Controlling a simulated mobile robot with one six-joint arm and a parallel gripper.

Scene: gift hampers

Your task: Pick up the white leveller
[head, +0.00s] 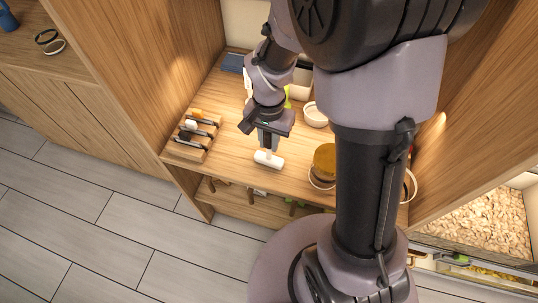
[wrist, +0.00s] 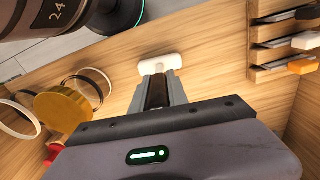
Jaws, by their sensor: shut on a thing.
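The white leveller (head: 269,159) is a small, pale bar near the front edge of the wooden shelf in the head view. In the wrist view the leveller (wrist: 160,64) lies crosswise at the tip of my gripper, with both ends sticking out to the sides. My gripper (head: 266,146) points down at it and is shut on it. It also shows in the wrist view (wrist: 157,80).
A blue item (head: 232,63) lies at the back left. Wooden side walls bound the shelf.

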